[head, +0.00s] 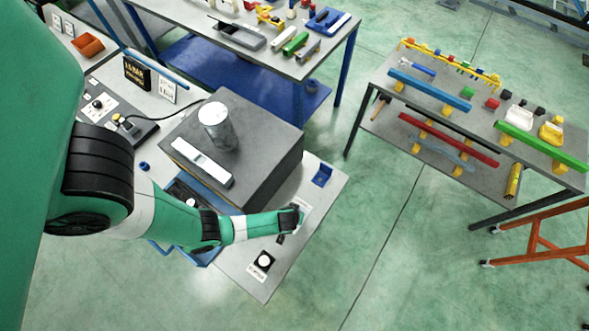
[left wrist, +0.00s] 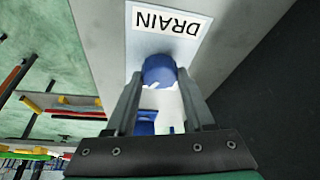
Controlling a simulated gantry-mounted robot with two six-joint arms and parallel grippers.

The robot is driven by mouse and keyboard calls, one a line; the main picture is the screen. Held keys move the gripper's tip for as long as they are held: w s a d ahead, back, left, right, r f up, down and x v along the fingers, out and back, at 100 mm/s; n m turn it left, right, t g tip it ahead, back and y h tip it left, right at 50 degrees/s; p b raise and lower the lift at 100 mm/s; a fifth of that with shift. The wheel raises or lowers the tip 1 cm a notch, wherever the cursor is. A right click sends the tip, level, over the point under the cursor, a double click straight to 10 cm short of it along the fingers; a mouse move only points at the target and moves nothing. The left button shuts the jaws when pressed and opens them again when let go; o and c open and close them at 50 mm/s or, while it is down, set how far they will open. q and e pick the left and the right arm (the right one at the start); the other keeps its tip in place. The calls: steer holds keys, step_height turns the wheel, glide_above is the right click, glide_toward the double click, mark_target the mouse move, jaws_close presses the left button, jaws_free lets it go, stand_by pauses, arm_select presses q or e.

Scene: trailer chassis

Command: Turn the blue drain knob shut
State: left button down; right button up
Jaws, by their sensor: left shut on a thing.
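The blue drain knob (left wrist: 159,70) is between the two fingers of my left gripper (left wrist: 159,78) in the left wrist view. The fingers are shut on its sides. A white label (left wrist: 168,22) reading DRAIN, upside down in this view, lies just beyond the knob. In the head view my left gripper (head: 297,217) is over the right part of the grey bench (head: 330,200) and hides the knob. The knob's turn angle cannot be read. My right gripper is not in view.
A dark grey block (head: 270,130) carrying a metal cylinder (head: 217,128) stands behind my left forearm. A blue bracket (head: 322,175) and a black-and-white round control (head: 263,262) are near the gripper. A rack table (head: 480,120) stands right, across clear floor.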

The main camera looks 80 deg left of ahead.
arm_select(q)
steer(key=shift+r+n+g+p, duration=0.1)
steer(key=shift+n+g+p, duration=0.2)
steer(key=shift+n, duration=0.7)
steer(key=shift+w+n+g+p, duration=0.15)
steer(key=shift+n+g+p, duration=0.6)
steer(key=shift+n, duration=1.15)
steer(key=shift+c, duration=1.3)
jaws_free()
